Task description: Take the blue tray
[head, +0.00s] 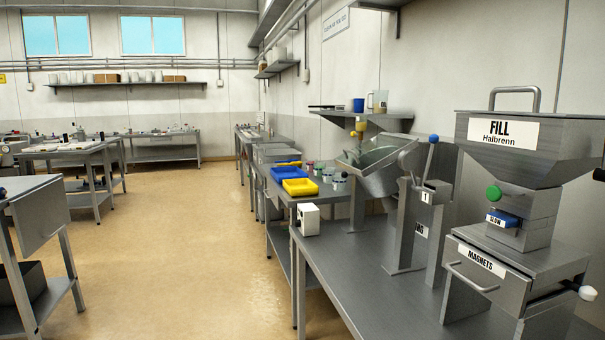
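The blue tray (280,174) sits on a grey metal bench (317,193) along the right wall, some way ahead. It is a shallow open tray, directly behind a yellow tray (300,187) that partly hides its front side. I cannot make out anything inside the blue tray. Neither of my grippers can be made out in the head view, and nothing is touching the blue tray.
Cups (339,182) stand right of the trays. A white box (308,219) stands on the nearer bench (345,268), with a hopper machine (530,150) at right. A table (35,200) stands at left. The floor (190,240) between is clear.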

